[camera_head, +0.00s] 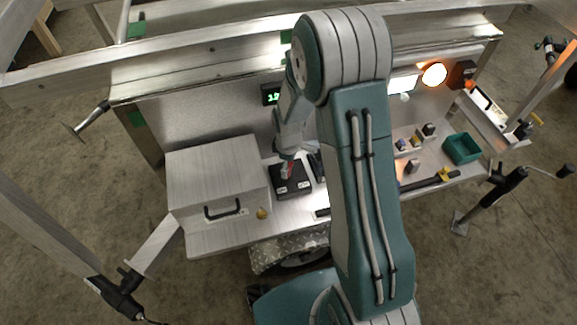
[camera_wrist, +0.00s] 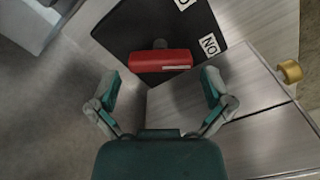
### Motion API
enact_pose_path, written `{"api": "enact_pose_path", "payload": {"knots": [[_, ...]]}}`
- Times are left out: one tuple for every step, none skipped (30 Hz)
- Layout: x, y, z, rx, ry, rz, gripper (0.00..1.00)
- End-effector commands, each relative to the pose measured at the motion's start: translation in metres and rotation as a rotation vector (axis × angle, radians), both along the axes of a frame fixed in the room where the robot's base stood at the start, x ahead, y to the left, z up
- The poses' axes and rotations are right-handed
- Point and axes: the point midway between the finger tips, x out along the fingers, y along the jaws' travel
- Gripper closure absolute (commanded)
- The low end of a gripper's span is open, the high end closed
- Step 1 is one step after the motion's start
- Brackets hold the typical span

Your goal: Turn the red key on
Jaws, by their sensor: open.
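The red key (camera_wrist: 160,61) is a red bar handle on a black switch box (camera_wrist: 130,30) with white labels, one reading "NO" or "ON". In the wrist view the key lies level across the picture, just beyond the fingertips. My gripper (camera_wrist: 160,88) is open, with one finger on each side below the key, apart from it. In the head view the black box (camera_head: 293,187) sits on the trailer bench, with the red key (camera_head: 288,170) on top partly hidden by my gripper (camera_head: 287,155). My arm hides part of the bench.
A metal case (camera_head: 215,175) with a black handle stands left of the box. A brass knob (camera_wrist: 290,71) is near it. A green bin (camera_head: 461,148), small blocks and a lit round lamp (camera_head: 434,74) are at right. A green digital display (camera_head: 271,96) is behind.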

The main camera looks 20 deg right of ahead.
Motion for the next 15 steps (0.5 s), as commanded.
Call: {"api": "enact_pose_path", "payload": {"knots": [[-0.0002,0.0000,-0.0058,0.000,0.001,0.000,0.00],[-0.0002,0.0000,-0.0082,0.001,0.001,0.000,0.00],[0.0000,0.0000,-0.0105,0.000,0.000,0.000,0.00],[0.0000,0.0000,-0.0117,0.000,0.000,0.000,0.00],[0.0000,0.0000,-0.0126,0.000,0.000,0.000,0.00],[0.0000,0.0000,-0.0134,-0.001,-0.001,0.000,0.00],[0.0001,-0.0001,-0.0137,0.000,-0.001,0.000,0.00],[0.0001,-0.0001,-0.0138,0.000,-0.001,0.000,0.00],[0.0001,0.0000,-0.0138,0.000,-0.001,-0.001,0.00],[0.0001,0.0000,-0.0137,0.000,-0.001,-0.001,0.00],[0.0001,0.0000,-0.0137,0.000,-0.001,-0.001,0.00],[0.0001,0.0000,-0.0136,0.000,-0.001,-0.001,0.00],[0.0001,0.0000,-0.0136,0.000,-0.001,-0.001,0.04],[0.0001,0.0000,-0.0136,0.000,-0.001,-0.001,0.18],[0.0001,0.0000,-0.0136,0.000,-0.001,-0.001,0.36]]}}
